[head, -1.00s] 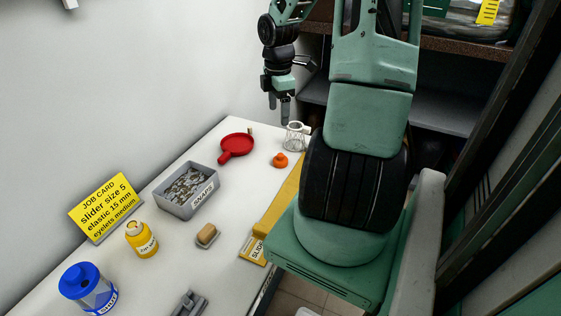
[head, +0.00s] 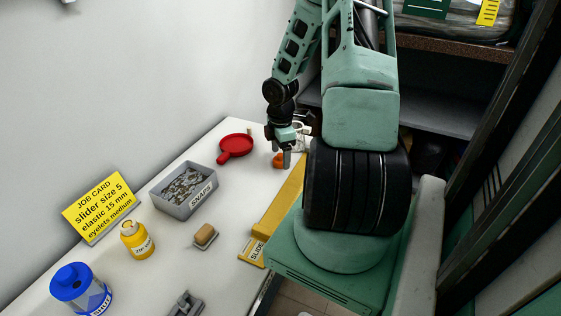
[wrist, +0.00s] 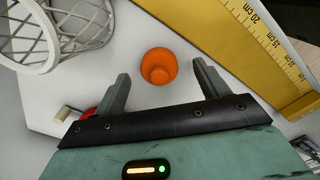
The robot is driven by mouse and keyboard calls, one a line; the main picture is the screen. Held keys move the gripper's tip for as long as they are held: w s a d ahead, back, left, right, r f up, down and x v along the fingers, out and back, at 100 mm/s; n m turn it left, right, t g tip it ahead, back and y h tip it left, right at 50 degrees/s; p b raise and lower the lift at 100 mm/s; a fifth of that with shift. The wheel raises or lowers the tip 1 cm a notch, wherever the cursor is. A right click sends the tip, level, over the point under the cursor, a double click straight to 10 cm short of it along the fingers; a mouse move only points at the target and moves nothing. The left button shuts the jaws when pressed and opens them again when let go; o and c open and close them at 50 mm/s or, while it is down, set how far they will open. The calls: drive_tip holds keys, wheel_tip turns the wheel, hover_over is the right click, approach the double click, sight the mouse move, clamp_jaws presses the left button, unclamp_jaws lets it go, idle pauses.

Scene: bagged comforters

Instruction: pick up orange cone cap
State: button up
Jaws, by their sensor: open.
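The orange cone cap (head: 277,160) stands on the white table near its far end, partly hidden behind my gripper in the head view. In the wrist view the orange cone cap (wrist: 158,67) is seen from above, just ahead of the fingertips and roughly midway between them. My gripper (head: 284,152) points down above the table at the cap. In the wrist view my gripper (wrist: 163,82) is open, with nothing between its fingers. The height of the fingertips over the cap is hard to tell.
A white wire basket (wrist: 62,28) stands close on the left in the wrist view. A yellow ruler (wrist: 240,45) lies close on the right. A red pan-shaped dish (head: 235,146) and a grey snaps bin (head: 184,188) stand farther left in the head view.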

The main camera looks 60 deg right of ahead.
sight(280, 154)
drive_tip(key=shift+f, duration=0.75)
drive_tip(key=c, duration=0.9)
drive_tip(key=shift+r, duration=0.1)
drive_tip(key=shift+c, duration=0.2)
wheel_tip(280, 154, up, 10)
drive_tip(key=shift+f+p, duration=0.1)
drive_tip(key=shift+p, duration=0.9)
